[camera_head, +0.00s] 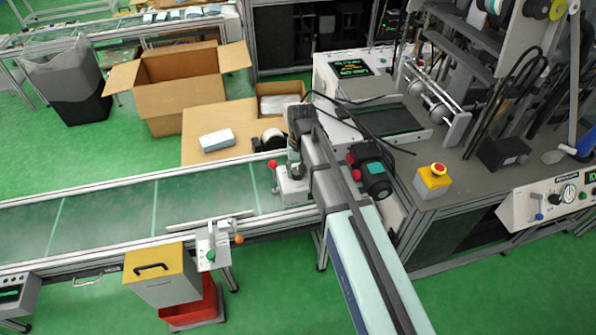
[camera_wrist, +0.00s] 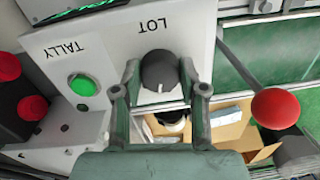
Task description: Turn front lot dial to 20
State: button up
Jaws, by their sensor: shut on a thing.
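The lot dial (camera_wrist: 160,72) is a round black knob with a white line, on a white panel (camera_wrist: 119,43) under the upside-down word LOT in the wrist view. Its white line points down in that picture. No scale numbers can be read around it. My gripper (camera_wrist: 160,76) has one finger on each side of the knob and is shut on it. In the head view my arm reaches up to the front of the machine, and the dial is hidden there.
A green TALLY button (camera_wrist: 82,85) sits beside the dial on the same panel. A red ball-ended lever (camera_wrist: 276,108) stands to the right. In the head view, a conveyor (camera_head: 110,210) runs left, an open carton (camera_head: 180,85) stands behind it, and a yellow-based red button (camera_head: 433,180) stands right.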

jog(key=m, duration=0.3)
jog(key=shift+s+m, duration=0.1)
jog(key=shift+m, duration=0.2)
jog(key=shift+m+b, duration=0.3)
jog(key=shift+m, duration=1.5)
jog(key=o, duration=1.1)
jog(key=shift+o, duration=0.2)
notch_tip(320, 180, up, 12)
jog(key=shift+d, duration=0.2)
jog(key=shift+s, duration=0.1)
